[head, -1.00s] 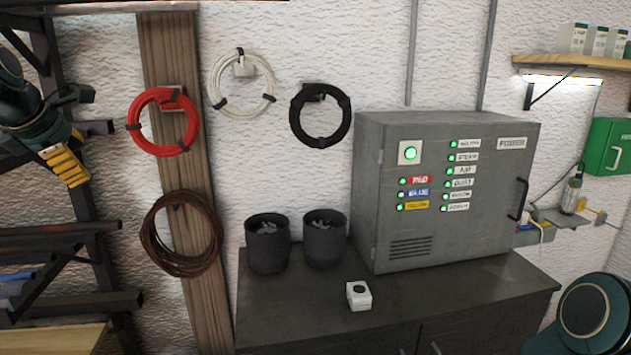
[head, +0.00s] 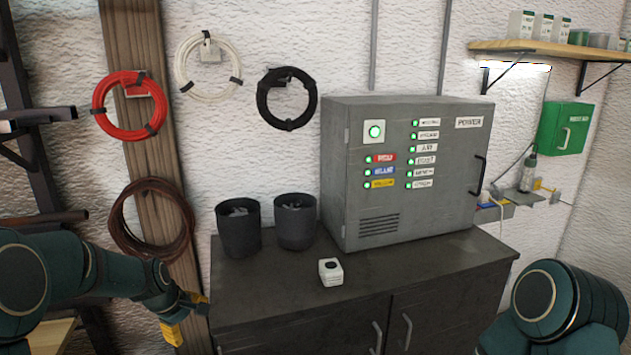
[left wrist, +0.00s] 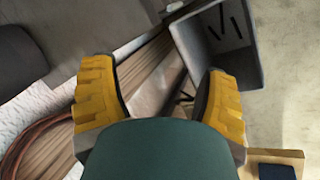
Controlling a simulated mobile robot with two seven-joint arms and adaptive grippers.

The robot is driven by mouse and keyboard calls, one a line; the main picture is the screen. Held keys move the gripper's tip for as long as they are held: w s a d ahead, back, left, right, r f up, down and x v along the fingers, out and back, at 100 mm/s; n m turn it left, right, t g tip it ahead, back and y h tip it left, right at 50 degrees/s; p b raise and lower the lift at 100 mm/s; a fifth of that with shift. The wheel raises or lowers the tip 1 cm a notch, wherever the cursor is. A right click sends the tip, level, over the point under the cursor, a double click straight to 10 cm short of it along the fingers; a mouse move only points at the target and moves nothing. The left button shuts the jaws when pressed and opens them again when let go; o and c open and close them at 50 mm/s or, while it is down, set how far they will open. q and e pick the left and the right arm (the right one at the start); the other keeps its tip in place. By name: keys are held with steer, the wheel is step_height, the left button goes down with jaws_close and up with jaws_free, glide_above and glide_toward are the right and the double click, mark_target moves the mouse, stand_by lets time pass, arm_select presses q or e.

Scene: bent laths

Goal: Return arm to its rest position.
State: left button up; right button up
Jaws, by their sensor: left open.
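My left gripper (head: 187,316) hangs low at the left of the head view, in front of the cabinet's left end and the wooden post. Its yellow fingers are apart. In the left wrist view the two fingers (left wrist: 160,100) stand wide apart with nothing held between them. My left arm (head: 85,265) reaches in from the left edge, with the forearm roughly level. My right arm (head: 555,305) shows only as a rounded dark green link at the lower right; its gripper is out of frame.
A dark cabinet (head: 285,310) carries a grey power box (head: 440,210), two dark pots (head: 238,232) and a white button box (head: 330,272). Brown cable (head: 125,225) hangs on the post (head: 150,80) behind my left gripper. A dark rack (head: 30,150) stands at far left.

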arm_select(q)
steer(key=s+d+f+m+g+h+b, duration=0.1)
steer(key=s+d+f+m, duration=0.4)
steer(key=s+d+f, duration=0.5)
steer(key=s+d+f+m+g+h+b, duration=0.1)
steer(key=s+d+f+m+b, duration=0.1)
steer(key=s+d+f+m, duration=0.4)
steer(key=s+d+f, duration=0.4)
steer(key=s+f, duration=0.4)
steer(key=s, duration=0.2)
steer(key=shift+f+m+g+h+b, duration=0.3)
steer(key=shift+b, duration=0.05)
stand_by(0.3)
